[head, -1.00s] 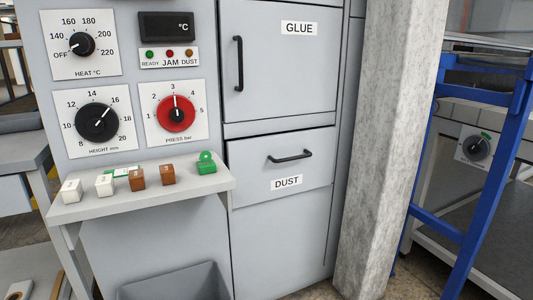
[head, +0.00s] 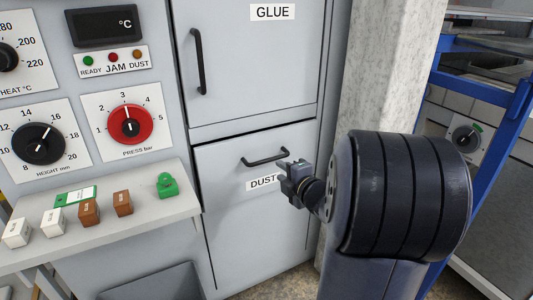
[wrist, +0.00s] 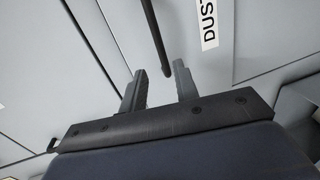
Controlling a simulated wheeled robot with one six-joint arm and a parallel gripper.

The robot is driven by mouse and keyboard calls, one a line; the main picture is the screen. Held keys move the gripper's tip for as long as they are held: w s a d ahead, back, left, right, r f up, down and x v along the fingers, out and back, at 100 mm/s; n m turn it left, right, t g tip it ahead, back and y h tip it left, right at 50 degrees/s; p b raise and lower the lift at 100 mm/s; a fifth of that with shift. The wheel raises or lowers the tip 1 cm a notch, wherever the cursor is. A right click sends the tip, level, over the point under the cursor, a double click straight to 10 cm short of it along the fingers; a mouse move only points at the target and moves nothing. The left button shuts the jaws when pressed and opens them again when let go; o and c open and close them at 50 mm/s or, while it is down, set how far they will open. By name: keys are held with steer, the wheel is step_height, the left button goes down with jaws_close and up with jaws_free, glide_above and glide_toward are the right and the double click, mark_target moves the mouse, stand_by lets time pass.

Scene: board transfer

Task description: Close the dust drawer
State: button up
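The dust drawer (head: 222,172) is a pale grey front in the cabinet, with a black bar handle (head: 265,158) and a DUST label (head: 262,183). A dark gap runs along its top edge; I cannot tell how far it stands out. My gripper (head: 288,178) is in front of the drawer's right part, just right of the handle and label, partly covering the label's end. In the wrist view my gripper (wrist: 160,68) has its two fingers apart with nothing between the tips. The handle (wrist: 156,38) lies just beyond them, with no clear contact.
The GLUE door (head: 255,65) is above the drawer. A control shelf (head: 150,225) with small blocks and a green tag juts out at left. A concrete pillar (head: 385,70) and blue frame (head: 490,165) stand at right.

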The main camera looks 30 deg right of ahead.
mark_target(267, 161)
steer(key=b+x, duration=0.2)
steer(key=x, duration=0.8)
steer(key=shift+w, duration=0.25)
steer(key=shift+c, duration=0.6)
jaws_close()
